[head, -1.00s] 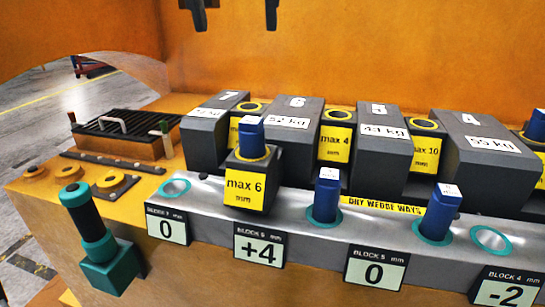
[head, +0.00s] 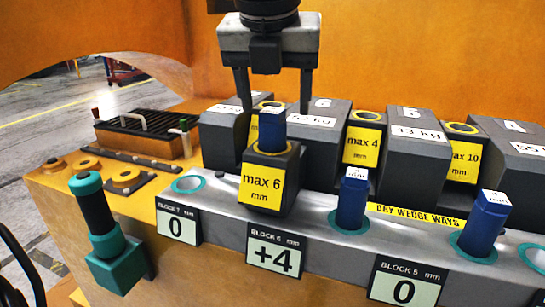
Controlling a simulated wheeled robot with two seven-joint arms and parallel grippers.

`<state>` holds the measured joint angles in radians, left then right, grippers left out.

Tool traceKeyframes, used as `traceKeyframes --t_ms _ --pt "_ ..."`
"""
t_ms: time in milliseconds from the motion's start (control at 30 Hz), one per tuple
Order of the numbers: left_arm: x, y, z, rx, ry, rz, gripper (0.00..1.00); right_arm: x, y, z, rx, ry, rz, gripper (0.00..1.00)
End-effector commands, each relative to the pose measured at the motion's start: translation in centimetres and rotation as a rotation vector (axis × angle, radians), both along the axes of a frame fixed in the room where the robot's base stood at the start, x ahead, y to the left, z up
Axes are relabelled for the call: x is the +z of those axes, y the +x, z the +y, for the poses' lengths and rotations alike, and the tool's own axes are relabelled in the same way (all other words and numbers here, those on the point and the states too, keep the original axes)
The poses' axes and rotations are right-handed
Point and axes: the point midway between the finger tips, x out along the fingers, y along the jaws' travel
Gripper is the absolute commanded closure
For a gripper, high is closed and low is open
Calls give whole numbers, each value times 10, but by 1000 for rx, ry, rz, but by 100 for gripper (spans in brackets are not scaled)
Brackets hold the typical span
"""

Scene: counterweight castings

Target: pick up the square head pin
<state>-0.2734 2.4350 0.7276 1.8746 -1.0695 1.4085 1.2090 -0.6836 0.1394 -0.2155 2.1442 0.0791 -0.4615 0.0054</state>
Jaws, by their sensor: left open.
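Two more blue pins stand in teal-ringed holes in the grey ledge, one in the middle (head: 352,200) and one at the right (head: 484,225). All their heads look squarish with white tops. My left gripper (head: 274,112) comes down from the top of the head view. It is open, its two fingers apart on either side of the pin in the "max 6" block, with no contact visible. My right gripper is out of view.
Grey numbered castings (head: 418,150) with yellow "max" wedges (head: 364,145) stand close behind the pins. A teal lever with a black grip (head: 97,215) is at the left front. An empty teal-ringed hole (head: 188,184) lies left of the "max 6" block.

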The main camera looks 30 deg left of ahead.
Motion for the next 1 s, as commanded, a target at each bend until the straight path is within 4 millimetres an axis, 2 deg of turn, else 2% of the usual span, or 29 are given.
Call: traceKeyframes --t_ms 400,700,933,1000 --pt "-46 12 11 0 -2 1 37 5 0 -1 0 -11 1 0" --pt "-50 14 12 1 -1 -1 37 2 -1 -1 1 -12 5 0" --pt "-50 14 12 1 -1 -1 100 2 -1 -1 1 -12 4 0" --pt "-50 14 12 1 0 -1 100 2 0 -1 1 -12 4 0"
